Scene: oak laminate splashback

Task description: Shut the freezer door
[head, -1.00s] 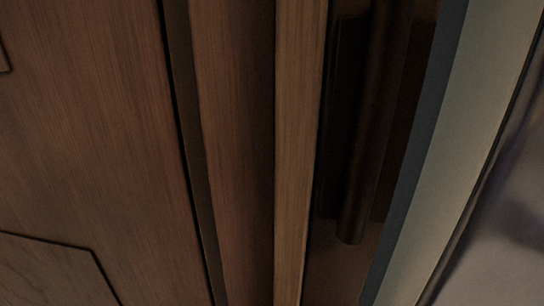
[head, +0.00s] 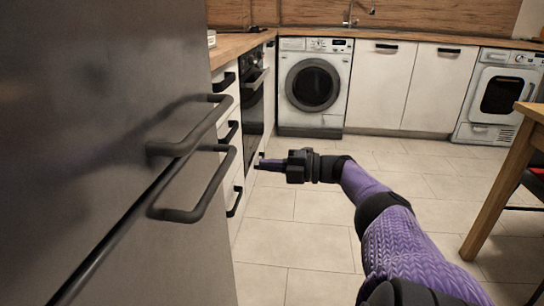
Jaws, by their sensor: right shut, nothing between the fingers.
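A dark grey fridge-freezer fills the left of the head view. Its upper door (head: 95,90) and lower door (head: 165,255) meet at a dark slanting seam. The upper door has a black bar handle (head: 212,122), and the lower door has another (head: 205,205) just below it. I cannot tell which door is the freezer's, and no open gap shows at either. My right gripper (head: 262,164), on a purple arm, is shut and empty. It points left, to the right of the handles and apart from them in the picture. My left gripper is out of view.
White drawers (head: 228,140) and a black oven (head: 253,100) stand beyond the fridge-freezer. A washing machine (head: 313,88) and white cupboards (head: 405,85) line the back. A wooden table (head: 510,160) stands at right. The tiled floor (head: 290,235) between is clear.

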